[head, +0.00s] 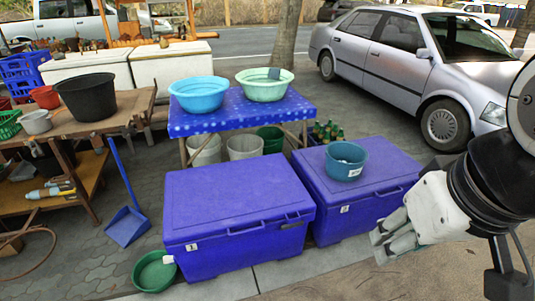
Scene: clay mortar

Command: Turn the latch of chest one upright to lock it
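Chest one (235,195) is a large blue cooler in the front middle, lid down, with a small white label "1" (191,246) on its front. A recessed handle (246,229) sits at the middle of its front edge. A small dark latch-like part (292,217) shows near the front's right end; its exact angle is too small to tell. My gripper (380,246) is at the right, apart from chest one and in front of the second chest. Its pale fingers point down and left; their opening is unclear, and I see nothing held.
A second blue chest (394,160), labelled "2", stands just right, with a teal basin (346,160) on its lid. A green basin (154,271) and a blue dustpan (127,226) lie at left. Behind is a blue-topped table (240,112) with two basins. Pavement in front is clear.

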